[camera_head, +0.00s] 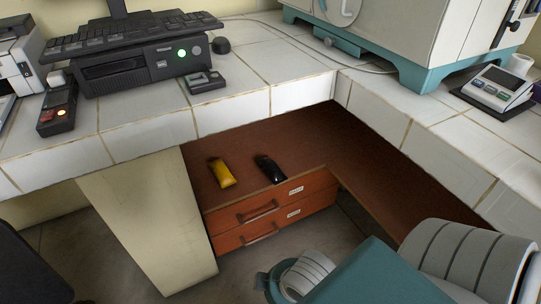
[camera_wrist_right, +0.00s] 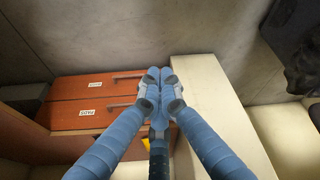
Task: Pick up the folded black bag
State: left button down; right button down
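The folded black bag (camera_head: 270,169) looks like a small, dark, shiny packet. It lies on the reddish-brown wooden surface (camera_head: 235,194) above the drawers, in the middle of the head view. I cannot make it out in the right wrist view. My right gripper (camera_wrist_right: 158,77) shows in the right wrist view, its blue fingertips drawn together with nothing visible between them. It is in front of the drawers and apart from the bag. My left gripper is in neither view.
A yellow packet (camera_head: 222,173) lies just left of the bag. Two labelled drawers (camera_head: 258,209) are below. The white tiled counter (camera_head: 232,116) overhangs behind, carrying a black computer unit (camera_head: 140,66). A cream panel (camera_head: 150,220) stands at left. The wooden surface extends right.

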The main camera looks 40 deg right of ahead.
aim_at(268, 165)
jog(key=i+l+z, duration=0.1)
jog(key=z, duration=0.3)
jog(key=l+z, duration=0.1)
jog(key=z, duration=0.25)
jog(key=i+z, duration=0.15)
jog(key=z, duration=0.25)
jog(key=i+z, duration=0.1)
jog(key=z, duration=0.25)
jog(key=i, duration=0.75)
